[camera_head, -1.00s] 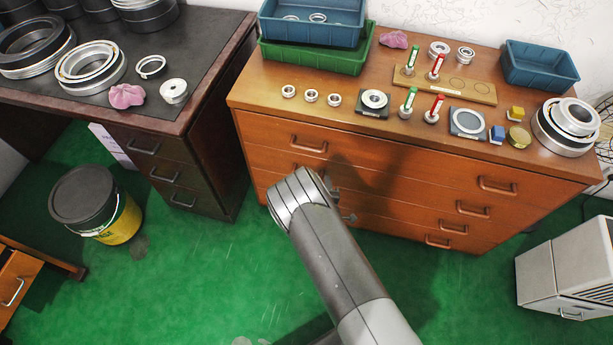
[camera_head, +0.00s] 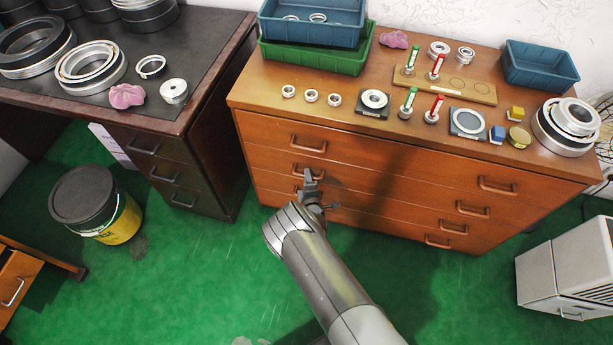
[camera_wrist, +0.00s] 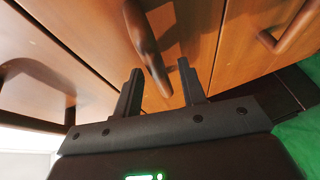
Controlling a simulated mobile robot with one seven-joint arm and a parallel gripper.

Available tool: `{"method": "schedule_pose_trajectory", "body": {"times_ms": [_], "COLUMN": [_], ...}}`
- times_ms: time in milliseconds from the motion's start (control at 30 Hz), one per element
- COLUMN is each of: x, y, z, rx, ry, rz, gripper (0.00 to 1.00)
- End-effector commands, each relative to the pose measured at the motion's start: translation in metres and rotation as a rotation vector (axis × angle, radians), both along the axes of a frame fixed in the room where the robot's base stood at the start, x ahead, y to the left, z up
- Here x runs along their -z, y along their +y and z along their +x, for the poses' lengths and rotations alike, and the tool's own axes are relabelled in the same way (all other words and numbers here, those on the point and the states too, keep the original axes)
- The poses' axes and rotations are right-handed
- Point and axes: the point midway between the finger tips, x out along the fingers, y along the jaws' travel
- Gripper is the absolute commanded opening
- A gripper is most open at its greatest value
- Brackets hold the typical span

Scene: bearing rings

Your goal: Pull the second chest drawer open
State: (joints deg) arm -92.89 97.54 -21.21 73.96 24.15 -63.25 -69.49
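The wooden chest (camera_head: 400,180) stands in the middle of the head view, its drawers looking shut. The second drawer from the top has a left handle (camera_head: 306,172) and a right handle (camera_head: 473,208). My gripper (camera_head: 309,178) is at the left handle, which it partly hides. In the wrist view, my gripper (camera_wrist: 160,82) is open, its two dark fingers apart. A bar handle (camera_wrist: 146,45) reaches down toward the gap between the fingertips. I cannot tell whether either finger touches it.
Other handles lie close by in the wrist view, one at left (camera_wrist: 35,72) and one at right (camera_wrist: 285,30). Rings and trays cover the chest top (camera_head: 330,75). A dark desk (camera_head: 225,110) stands left, a white cabinet (camera_head: 570,265) right. Green floor (camera_head: 200,290) is open in front.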

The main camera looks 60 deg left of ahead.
Motion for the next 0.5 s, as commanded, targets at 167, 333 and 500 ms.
{"method": "schedule_pose_trajectory", "body": {"times_ms": [167, 333, 500], "x": [0.002, 0.003, 0.003], "y": [0.012, 0.015, 0.015], "z": [0.004, 0.006, 0.006], "rx": [-0.001, 0.0, 0.0], "ry": [0.001, 0.001, 0.0], "rz": [0.001, -0.001, -0.001], "gripper": [0.38, 0.38, 0.38]}}
